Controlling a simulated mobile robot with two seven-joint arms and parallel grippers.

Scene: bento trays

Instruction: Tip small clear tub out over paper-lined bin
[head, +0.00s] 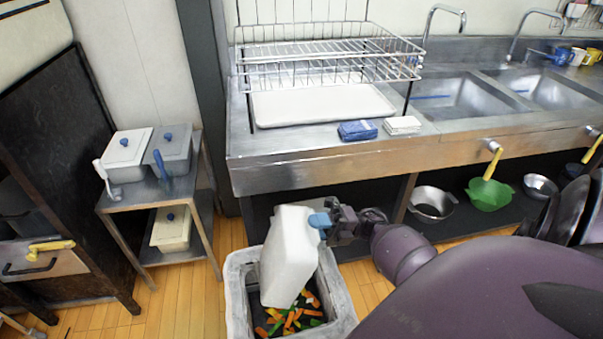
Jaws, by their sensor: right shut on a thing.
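My right gripper (322,221), its tips blue, is shut on the upper right edge of a whitish tub (288,257), which the task calls the small clear tub. The tub is steeply tilted, its broad outer side facing me, over the lined bin (237,292). The tub's inside is hidden from me. Orange and green scraps (290,319) lie in the bin below the tub's lower edge. My left gripper is not in view.
A steel sink counter (290,150) with a wire rack (320,50) stands behind the bin. A small steel cart (150,197) with lidded containers stands at left. A green colander (488,193) and steel bowls sit on the shelf below the sinks. Wooden floor is clear left of the bin.

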